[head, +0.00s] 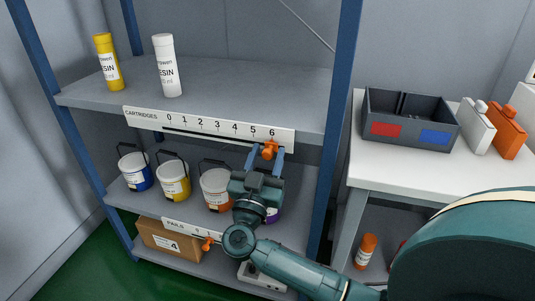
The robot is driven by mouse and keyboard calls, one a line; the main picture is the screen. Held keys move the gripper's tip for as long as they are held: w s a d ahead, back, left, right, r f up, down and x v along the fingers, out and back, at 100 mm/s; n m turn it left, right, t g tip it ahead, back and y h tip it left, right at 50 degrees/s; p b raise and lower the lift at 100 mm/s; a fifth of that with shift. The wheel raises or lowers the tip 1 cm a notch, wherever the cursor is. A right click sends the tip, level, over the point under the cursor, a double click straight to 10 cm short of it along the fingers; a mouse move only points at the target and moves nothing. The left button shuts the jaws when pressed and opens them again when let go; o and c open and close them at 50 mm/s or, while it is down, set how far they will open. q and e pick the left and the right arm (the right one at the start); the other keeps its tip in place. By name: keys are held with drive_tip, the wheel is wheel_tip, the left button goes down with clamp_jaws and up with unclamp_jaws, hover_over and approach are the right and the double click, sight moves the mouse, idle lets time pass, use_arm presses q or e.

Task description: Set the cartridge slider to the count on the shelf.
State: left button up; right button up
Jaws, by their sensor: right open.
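The cartridge scale (210,127) is a white strip marked CARTRIDGES and 0 to 6 on the upper shelf's front edge. Its orange slider knob (270,148) stands at about 6, the right end of the slot. A yellow resin cartridge (107,62) and a white resin cartridge (167,66) stand upright on the upper shelf (230,90). My right gripper (266,157) is open, its fingers on either side of the knob; whether they touch it I cannot tell. My left gripper is not in view.
Several pails, including a blue one (135,172), stand on the middle shelf, partly hidden by my right arm. A pail scale (177,227) has an orange knob (208,243). A white table (390,175) holds a divided bin (410,116). A blue post (335,130) stands right of the gripper.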

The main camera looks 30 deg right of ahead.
drive_tip(key=shift+w+d+r, duration=0.25)
drive_tip(key=shift+w+d, duration=0.05)
drive_tip(key=shift+d, duration=0.05)
clamp_jaws()
idle(0.3)
